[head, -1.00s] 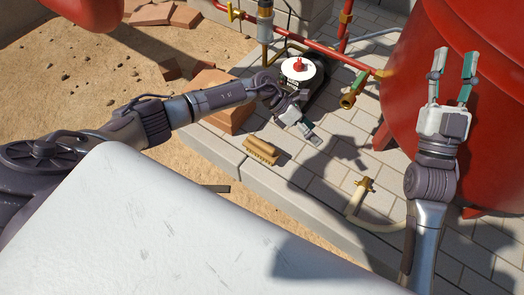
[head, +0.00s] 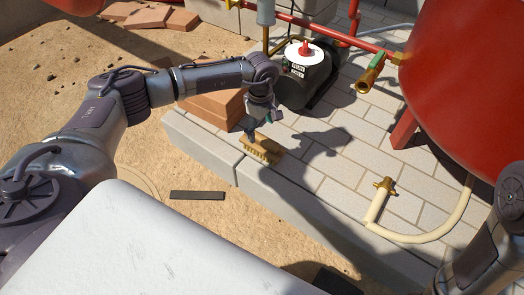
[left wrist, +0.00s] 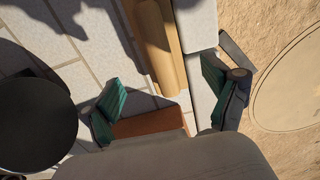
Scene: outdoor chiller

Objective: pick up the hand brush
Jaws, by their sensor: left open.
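The hand brush (head: 264,150), tan with a bristled side, lies on the paved slab close to its edge. My left gripper (head: 260,128) is right over the brush's back end in the head view, pointing down. In the left wrist view the gripper (left wrist: 166,84) is open, one green-padded finger on each side. The brush (left wrist: 160,45) runs from the top edge down to between the fingers, and nothing is clamped. Whether a finger touches it I cannot tell. My right gripper is out of frame; only part of that arm shows at lower right.
Orange bricks (head: 217,104) stand just left of the gripper. A dark pump (head: 307,78) with a white and red top is behind it. A cream hose (head: 420,237) with a brass end and a red tank (head: 450,90) are to the right. A dark strip (head: 197,195) lies on the sand.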

